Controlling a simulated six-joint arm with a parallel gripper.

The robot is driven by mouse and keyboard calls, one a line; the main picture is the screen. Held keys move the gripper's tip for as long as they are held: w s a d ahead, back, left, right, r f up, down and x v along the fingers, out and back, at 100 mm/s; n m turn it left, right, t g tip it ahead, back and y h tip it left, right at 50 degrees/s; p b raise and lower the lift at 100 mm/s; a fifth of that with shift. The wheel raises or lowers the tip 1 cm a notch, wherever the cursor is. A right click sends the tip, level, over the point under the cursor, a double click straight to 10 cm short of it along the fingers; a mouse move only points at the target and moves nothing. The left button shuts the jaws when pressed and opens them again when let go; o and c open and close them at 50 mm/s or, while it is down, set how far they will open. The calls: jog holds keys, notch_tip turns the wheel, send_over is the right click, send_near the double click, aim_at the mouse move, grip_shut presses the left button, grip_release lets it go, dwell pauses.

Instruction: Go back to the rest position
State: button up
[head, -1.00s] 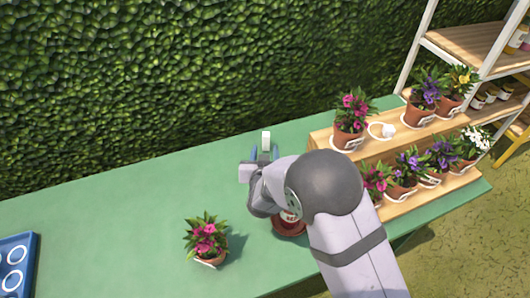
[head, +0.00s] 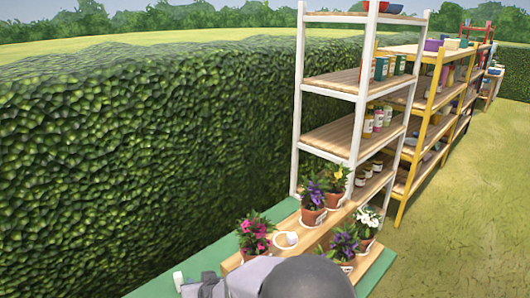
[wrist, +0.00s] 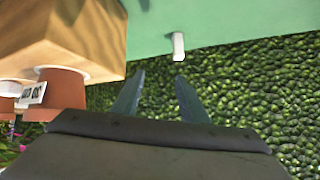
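My gripper (wrist: 160,75) shows in the wrist view with its two dark blue fingers apart and nothing between them. Its fingertips lie against the background of the hedge and the green table edge. In the head view only grey parts of my arm show at the bottom edge, and the fingers cannot be made out there. The wooden flower stand (wrist: 75,35) is at the upper left of the wrist view, with terracotta pots (wrist: 66,92) next to it. In the head view a pink-flowered pot (head: 255,238) stands on the stand, left of a white ring-like holder (head: 286,240).
The green table (head: 150,290) shows only in part. A small white block (wrist: 178,46) is at its edge. Purple (head: 312,200), yellow (head: 334,184) and white-flowered pots (head: 366,221) fill the stand's right. White shelves (head: 335,140) stand behind; a hedge (head: 130,150) runs along the left.

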jog(key=s+d+r+g+h+p, duration=0.1)
jog(key=s+d+r+g+p, duration=0.2)
jog(key=d, duration=0.7)
jog(key=s+d+f+m+g+h+b, duration=0.1)
jog(key=s+d+g+h+b, duration=0.1)
jog(key=s+d, duration=0.8)
jog(key=s+d+f+m+g+h+b, duration=0.1)
jog(key=s+d+g, duration=0.3)
jog(key=s+d, duration=0.6)
jog(key=d+f+m+b, duration=0.1)
jog(key=d, duration=0.1)
jog(key=shift+d+f+h, duration=0.25)
jog(key=shift+d+h, duration=0.1)
jog(key=shift+h, duration=0.05)
